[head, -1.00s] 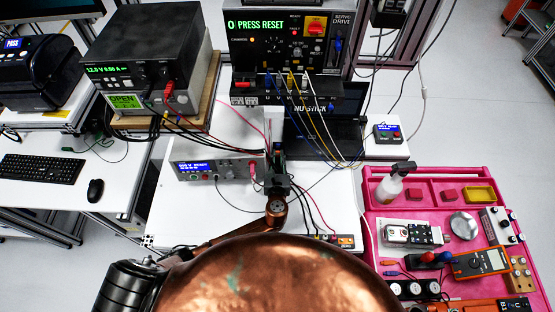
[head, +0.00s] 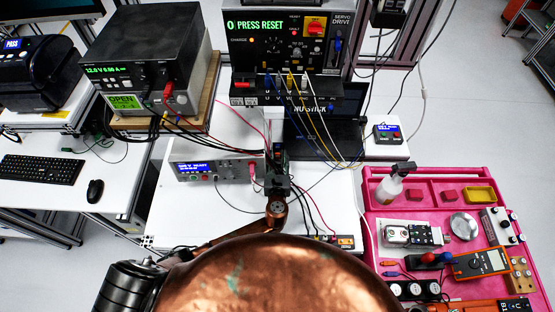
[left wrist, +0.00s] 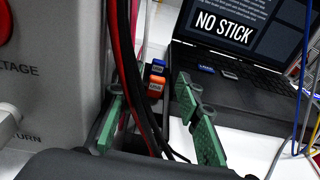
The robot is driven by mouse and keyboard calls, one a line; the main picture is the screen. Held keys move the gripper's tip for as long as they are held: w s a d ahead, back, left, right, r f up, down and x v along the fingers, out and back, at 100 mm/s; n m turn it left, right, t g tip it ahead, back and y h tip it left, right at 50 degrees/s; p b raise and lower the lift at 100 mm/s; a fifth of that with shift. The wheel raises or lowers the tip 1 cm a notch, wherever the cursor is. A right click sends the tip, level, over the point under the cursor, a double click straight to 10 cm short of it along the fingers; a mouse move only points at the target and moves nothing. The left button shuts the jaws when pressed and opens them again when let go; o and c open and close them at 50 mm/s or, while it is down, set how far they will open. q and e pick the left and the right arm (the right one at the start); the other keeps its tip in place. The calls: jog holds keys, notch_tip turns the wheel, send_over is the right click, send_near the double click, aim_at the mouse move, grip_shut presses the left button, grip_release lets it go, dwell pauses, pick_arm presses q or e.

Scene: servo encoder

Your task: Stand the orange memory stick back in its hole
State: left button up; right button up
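In the left wrist view the orange memory stick (left wrist: 156,87) shows between and beyond my left fingers. A blue stick (left wrist: 157,67) is just behind it. My left gripper (left wrist: 150,95) is open, with its green pads well apart and dark cables passing through the view between them. I cannot tell whether the orange stick stands in a hole, as its lower part is hidden. In the head view my left gripper (head: 277,165) is over the white table, in front of the laptop (head: 325,125), whose screen reads NO STICK. My right gripper is not in view.
A grey instrument (head: 215,172) stands close left of the gripper, with red and black leads nearby. The servo drive panel (head: 285,50) is behind, with hanging coloured cables. A pink tray (head: 375,225) of tools is at right.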

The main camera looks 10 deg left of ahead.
pick_arm(q)
jog(key=shift+s+a, duration=0.1)
jog(key=shift+a, duration=0.05)
jog(key=v, duration=1.2)
jog(key=shift+d, duration=0.25)
